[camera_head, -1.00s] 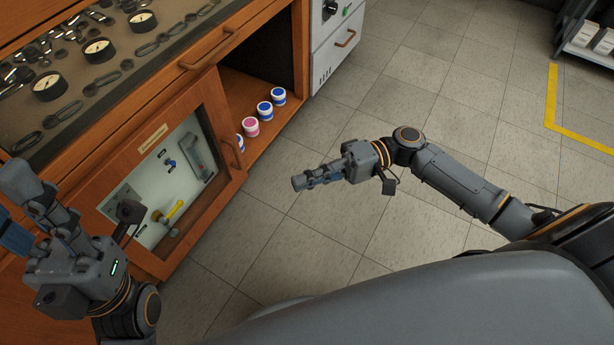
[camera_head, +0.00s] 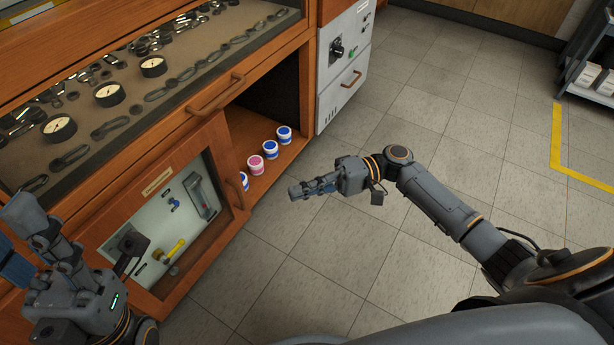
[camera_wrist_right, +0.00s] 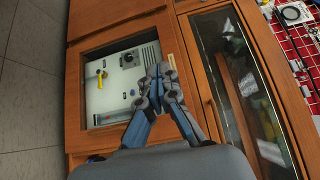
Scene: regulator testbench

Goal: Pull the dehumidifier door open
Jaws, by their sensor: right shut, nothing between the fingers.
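A grey-white unit (camera_head: 343,55) stands at the end of the wooden bench in the head view. My right gripper (camera_head: 293,192) is shut and empty, over the floor in front of the bench and well short of the handle. In the right wrist view its fingertips (camera_wrist_right: 159,72) show against the bench front. My left gripper (camera_head: 12,238) is open at the left edge, partly cut off.
A framed glass door (camera_head: 190,262) covers a panel with a yellow-handled part. Several small tubs (camera_head: 255,165) stand in the open bay beside it. A glass-topped drawer (camera_head: 130,128) with a handle (camera_head: 217,93) holds gauges.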

